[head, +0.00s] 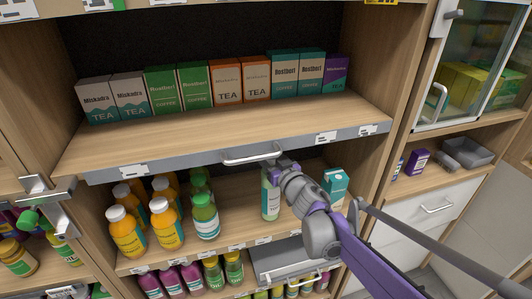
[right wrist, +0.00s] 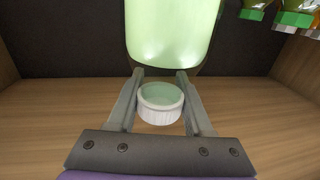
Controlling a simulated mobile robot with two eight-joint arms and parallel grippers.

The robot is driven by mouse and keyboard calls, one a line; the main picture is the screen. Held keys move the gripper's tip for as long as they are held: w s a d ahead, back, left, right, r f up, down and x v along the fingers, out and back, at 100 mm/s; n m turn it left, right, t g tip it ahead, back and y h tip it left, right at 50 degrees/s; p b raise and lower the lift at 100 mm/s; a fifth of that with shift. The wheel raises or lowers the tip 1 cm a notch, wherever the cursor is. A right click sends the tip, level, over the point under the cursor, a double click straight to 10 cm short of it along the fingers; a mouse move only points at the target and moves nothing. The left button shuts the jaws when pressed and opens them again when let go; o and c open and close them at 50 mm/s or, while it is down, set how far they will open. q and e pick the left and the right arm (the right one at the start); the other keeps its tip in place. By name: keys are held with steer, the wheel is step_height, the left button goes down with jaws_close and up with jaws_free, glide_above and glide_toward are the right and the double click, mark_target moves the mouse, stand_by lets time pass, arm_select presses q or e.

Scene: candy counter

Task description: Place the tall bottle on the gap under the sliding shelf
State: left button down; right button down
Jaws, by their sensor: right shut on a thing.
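The tall bottle (head: 270,201) is pale green and upright in the gap under the sliding shelf (head: 240,141), between the green bottles and a teal carton. My right gripper (head: 272,170) reaches in from the right and is at its top. In the right wrist view the gripper's fingers (right wrist: 160,92) are on either side of the white ribbed cap (right wrist: 160,115), with the pale green body (right wrist: 172,35) beyond. The gripper is shut on the bottle. I cannot tell whether its base touches the lower shelf. My left gripper is not in view.
Orange bottles (head: 126,232) and green bottles (head: 205,218) stand left of the tall bottle. The teal carton (head: 335,186) stands close on its right. The sliding shelf's handle (head: 252,155) is just above the gripper. Tea and coffee boxes (head: 228,82) line the shelf above.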

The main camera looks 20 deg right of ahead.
steer(key=c, duration=0.8)
jaws_free()
steer(key=shift+f, duration=0.15)
steer(key=o, duration=0.5)
